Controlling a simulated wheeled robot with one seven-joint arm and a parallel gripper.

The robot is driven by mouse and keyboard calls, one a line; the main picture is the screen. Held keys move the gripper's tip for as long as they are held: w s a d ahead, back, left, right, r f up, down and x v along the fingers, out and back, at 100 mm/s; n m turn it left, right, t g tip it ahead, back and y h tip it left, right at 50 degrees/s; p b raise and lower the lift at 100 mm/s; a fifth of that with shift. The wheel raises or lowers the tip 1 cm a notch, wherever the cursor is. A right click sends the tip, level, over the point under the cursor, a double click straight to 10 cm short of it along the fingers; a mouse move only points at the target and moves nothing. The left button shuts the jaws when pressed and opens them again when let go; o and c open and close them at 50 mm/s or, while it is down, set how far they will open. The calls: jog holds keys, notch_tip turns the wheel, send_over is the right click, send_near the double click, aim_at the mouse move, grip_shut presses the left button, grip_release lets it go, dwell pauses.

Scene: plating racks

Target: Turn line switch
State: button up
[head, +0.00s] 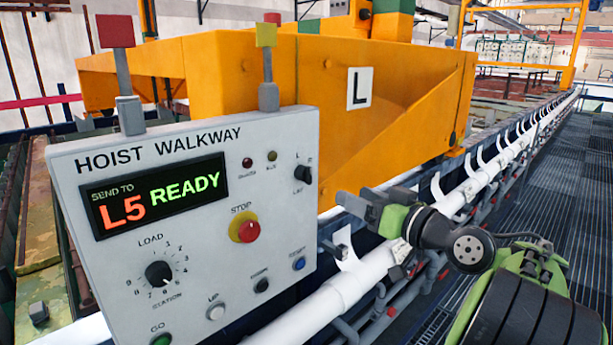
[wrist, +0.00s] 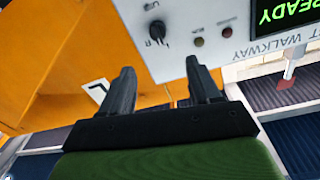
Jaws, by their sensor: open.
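The line switch, a small black rotary knob (head: 303,174), sits at the upper right of the grey control panel (head: 130,275) marked HOIST WALKWAY. Small letters stand around it; its exact setting is too small to read. In the wrist view, the knob (wrist: 157,30) appears beyond the fingertips, with the panel upside down. My gripper (head: 342,218) is to the right of the panel and lower than the knob. Its two dark fingers (wrist: 160,68) are apart with nothing between them, not touching the knob.
The panel also has a display (head: 155,196) reading "SEND TO L5 READY", a red STOP button (head: 248,231), a LOAD station dial (head: 159,273) and several push buttons. A yellow hoist (head: 300,70) stands behind. A white pipe (head: 345,285) with hooks runs below my gripper.

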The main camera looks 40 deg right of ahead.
aim_at(311, 175)
jog(key=w, duration=0.4)
jog(key=w+p, duration=0.1)
jog(key=w, duration=0.9)
jog(key=shift+w+d+p, duration=0.25)
jog(key=shift+d+p, duration=0.1)
